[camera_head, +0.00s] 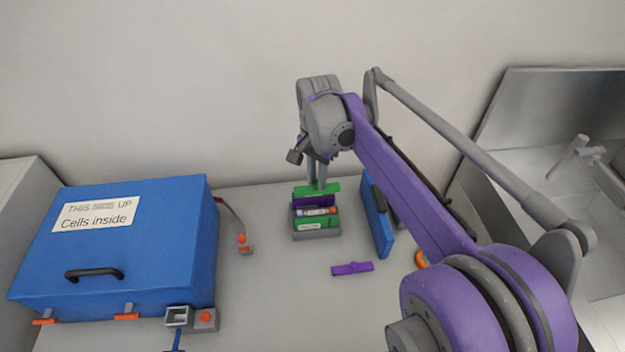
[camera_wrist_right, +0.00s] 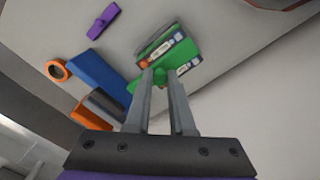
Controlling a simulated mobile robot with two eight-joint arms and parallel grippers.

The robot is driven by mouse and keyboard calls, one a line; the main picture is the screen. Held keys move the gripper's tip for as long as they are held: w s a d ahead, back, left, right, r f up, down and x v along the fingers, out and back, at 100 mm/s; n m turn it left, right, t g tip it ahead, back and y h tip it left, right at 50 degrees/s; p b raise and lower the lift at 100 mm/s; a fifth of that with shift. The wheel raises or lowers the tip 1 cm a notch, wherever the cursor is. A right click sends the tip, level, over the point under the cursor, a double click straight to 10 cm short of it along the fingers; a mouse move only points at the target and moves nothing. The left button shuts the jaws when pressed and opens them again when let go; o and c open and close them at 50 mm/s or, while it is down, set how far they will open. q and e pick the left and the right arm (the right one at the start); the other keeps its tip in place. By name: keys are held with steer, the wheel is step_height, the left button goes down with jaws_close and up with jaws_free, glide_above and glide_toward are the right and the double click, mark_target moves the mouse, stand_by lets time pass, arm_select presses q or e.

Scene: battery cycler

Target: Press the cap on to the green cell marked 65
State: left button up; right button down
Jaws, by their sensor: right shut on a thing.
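My right gripper (camera_head: 318,184) comes down from above over a grey holder (camera_head: 316,236) on the counter. It is shut on the knob of a green cap (camera_head: 327,188), which also shows between the fingertips (camera_wrist_right: 160,77) in the right wrist view. The cap lies at the back of the holder; I cannot tell whether it touches a cell there. In the holder, a cell with a light label and an orange end (camera_head: 316,211) shows, with green parts (camera_head: 327,221) in front. The number 65 is not readable. My left gripper is not in view.
A purple cap (camera_head: 352,268) lies loose in front of the holder. A blue upright panel (camera_head: 378,217) stands close to its right. A large blue box (camera_head: 120,240) labelled "Cells inside" stands at the left. The counter between box and holder is mostly clear.

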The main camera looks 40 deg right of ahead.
steer(key=shift+a+f+b, duration=0.1)
steer(key=shift+f+b, duration=0.5)
steer(key=shift+f, duration=0.25)
step_height(320, 180, down, 3)
steer(key=shift+f+b, duration=0.2)
steer(key=shift+b, duration=0.95)
steer(key=shift+f+b, duration=0.6)
steer(key=shift+f, duration=0.45)
steer(key=shift+f, duration=0.25)
steer(key=shift+f, duration=0.4)
stand_by(0.5)
